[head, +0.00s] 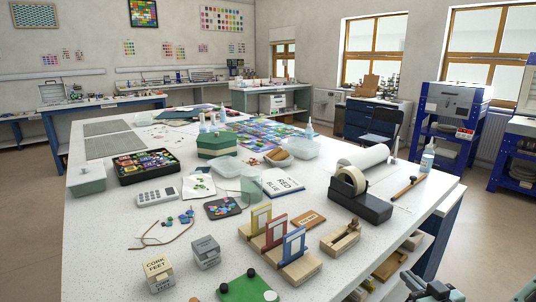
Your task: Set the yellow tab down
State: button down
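A yellow frame-shaped tab (261,219) stands upright on a wooden base (245,232) near the front middle of the white table. A red upright tab (275,231) and a blue upright tab (293,246) stand beside it in a row toward the front right. A white card (283,183) behind them reads "RED" and "BLUE". Part of my arm, seemingly with my gripper (430,288), shows at the bottom right edge, away from the tabs and apart from the table top. Its fingers cannot be made out clearly.
A tape dispenser (368,206) and a wooden block (341,238) stand right of the tabs. Grey and cork-coloured boxes (206,252) stand left, and a green board (245,287) lies in front.

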jog(key=s+a+f+m+h, duration=0.2)
jog(key=s+a+f, duration=0.1)
jog(key=s+f, duration=0.2)
jog(key=shift+s+f+h, duration=0.3)
jog(key=shift+f+h, duration=0.1)
jog(key=shift+f, duration=0.5)
jog(key=w+r, duration=0.4)
jog(key=r, duration=0.1)
jog(key=s+f, duration=0.4)
jog(key=f, duration=0.1)
jog(key=shift+w+d, duration=0.1)
